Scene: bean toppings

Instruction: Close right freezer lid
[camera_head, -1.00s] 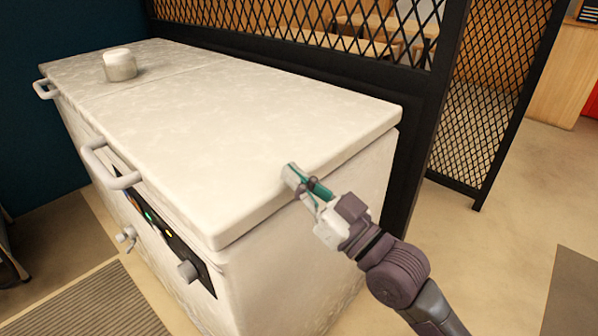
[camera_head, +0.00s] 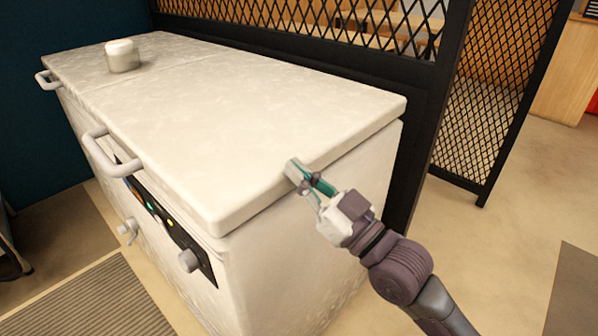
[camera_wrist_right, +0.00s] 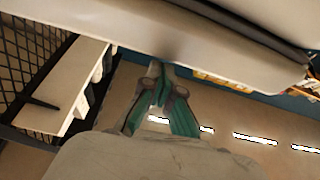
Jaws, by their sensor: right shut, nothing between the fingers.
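The right freezer lid (camera_head: 230,120) is a thick white slab with a grey handle (camera_head: 108,160) on its front edge. It lies flat, or nearly so, on the white freezer body (camera_head: 305,245), with a shadowed seam under its right edge. Whether it is fully seated I cannot tell. My right gripper (camera_head: 297,172) is shut and empty at the lid's right side edge. In the right wrist view, its teal fingers (camera_wrist_right: 158,80) are together close to the pale lid edge (camera_wrist_right: 150,35); contact is unclear. My left gripper is out of view.
A small white jar (camera_head: 122,56) stands near the boundary with the left lid (camera_head: 80,62). A black mesh partition (camera_head: 330,50) runs behind the freezer. A striped mat (camera_head: 90,300) lies in front.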

